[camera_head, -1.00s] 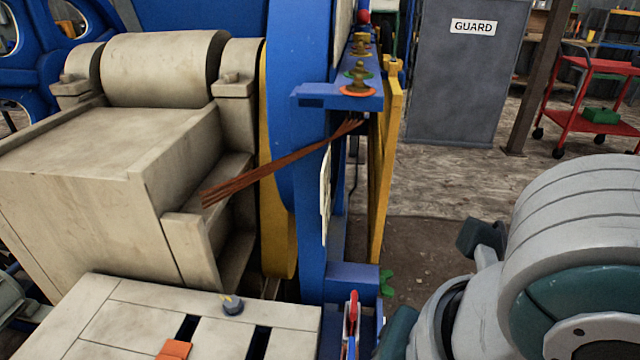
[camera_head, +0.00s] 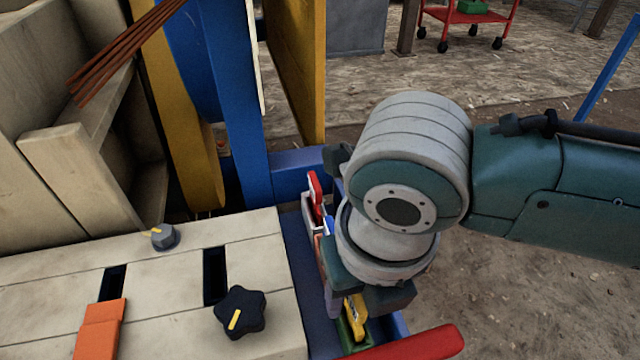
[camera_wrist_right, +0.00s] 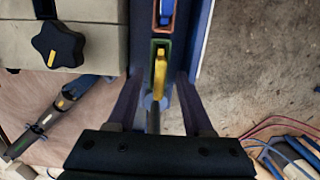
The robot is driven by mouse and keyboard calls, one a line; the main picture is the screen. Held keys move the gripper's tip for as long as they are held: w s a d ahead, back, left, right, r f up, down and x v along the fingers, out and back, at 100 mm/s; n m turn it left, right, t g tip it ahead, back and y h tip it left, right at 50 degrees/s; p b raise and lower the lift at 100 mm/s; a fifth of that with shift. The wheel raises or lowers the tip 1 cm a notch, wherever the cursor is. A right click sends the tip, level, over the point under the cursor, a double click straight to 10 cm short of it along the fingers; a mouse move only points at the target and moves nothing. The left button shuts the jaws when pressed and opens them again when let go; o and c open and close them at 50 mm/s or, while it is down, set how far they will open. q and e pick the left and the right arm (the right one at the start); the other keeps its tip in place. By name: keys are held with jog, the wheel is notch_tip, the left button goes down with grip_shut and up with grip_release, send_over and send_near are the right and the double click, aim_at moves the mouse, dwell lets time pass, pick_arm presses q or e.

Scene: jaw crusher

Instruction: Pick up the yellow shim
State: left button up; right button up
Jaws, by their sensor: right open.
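The yellow shim (camera_head: 357,312) stands in a green-edged slot of a narrow blue rack (camera_head: 305,285), partly hidden by my right gripper in the head view. In the right wrist view the yellow shim (camera_wrist_right: 160,68) lies between the two dark fingers. My right gripper (camera_head: 350,305) points down over the rack. In the wrist view my right gripper (camera_wrist_right: 158,85) is open, with one finger on either side of the shim and a visible gap to each. Contact cannot be made out. My left gripper is not in view.
A blue piece (camera_wrist_right: 166,10) sits in the adjoining slot. A red-handled piece (camera_head: 315,190) stands farther along the rack. A beige bench with a black star knob (camera_head: 240,312) and an orange block (camera_head: 101,330) is to the left. A red bar (camera_head: 415,345) lies in front.

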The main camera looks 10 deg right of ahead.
notch_tip(320, 180, down, 3)
jog(key=shift+w+r+b, duration=0.15)
jog(key=shift+b, duration=0.15)
jog(key=shift+r, duration=0.1)
grip_shut()
dwell(1.1)
